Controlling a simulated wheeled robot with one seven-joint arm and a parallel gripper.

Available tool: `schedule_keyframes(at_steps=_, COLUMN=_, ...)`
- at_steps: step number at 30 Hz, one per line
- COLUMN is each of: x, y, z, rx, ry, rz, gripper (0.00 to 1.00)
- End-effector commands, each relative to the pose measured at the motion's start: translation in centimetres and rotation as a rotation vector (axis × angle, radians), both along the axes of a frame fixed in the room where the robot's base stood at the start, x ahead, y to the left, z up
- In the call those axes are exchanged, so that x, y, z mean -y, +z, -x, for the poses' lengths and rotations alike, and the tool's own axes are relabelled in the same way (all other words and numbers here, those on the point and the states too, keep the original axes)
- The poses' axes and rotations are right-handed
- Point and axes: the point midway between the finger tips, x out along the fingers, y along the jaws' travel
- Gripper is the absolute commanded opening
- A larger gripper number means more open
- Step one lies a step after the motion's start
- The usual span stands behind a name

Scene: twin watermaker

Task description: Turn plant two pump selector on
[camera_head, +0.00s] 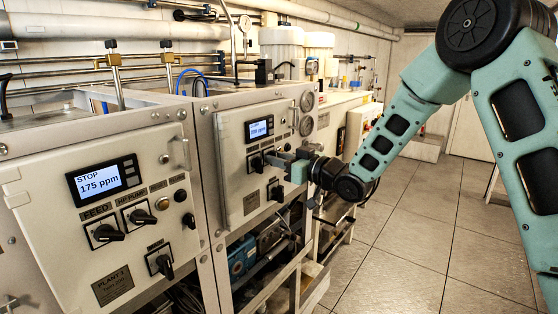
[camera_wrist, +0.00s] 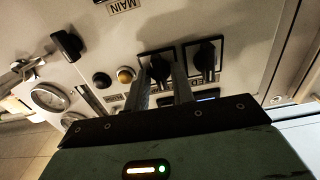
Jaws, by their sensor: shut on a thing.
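The plant two panel (camera_head: 236,150) is the second white panel, right of the plant 1 panel, with a lit display (camera_head: 259,129). My gripper (camera_head: 280,160) reaches it from the right. In the wrist view, which is upside down, its two fingers (camera_wrist: 161,64) stand on either side of a black selector knob (camera_wrist: 159,70) and are shut on it. This knob sits between a second black selector (camera_wrist: 207,57) and a yellow lamp (camera_wrist: 125,75). The head view shows that second selector (camera_head: 256,163) left of my fingers. The held knob's label is hidden.
The plant 1 panel (camera_head: 40,230) shows "STOP 175 ppm" and has similar selectors. Gauges (camera_wrist: 48,97) sit beside the panel. The tiled floor (camera_head: 430,220) is clear.

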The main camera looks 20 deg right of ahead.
Motion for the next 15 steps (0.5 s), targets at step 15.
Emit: schedule_keyframes(at_steps=15, x=0.02, y=-0.03, z=0.0, rx=-0.003, ry=-0.001, rz=-0.004, gripper=0.33)
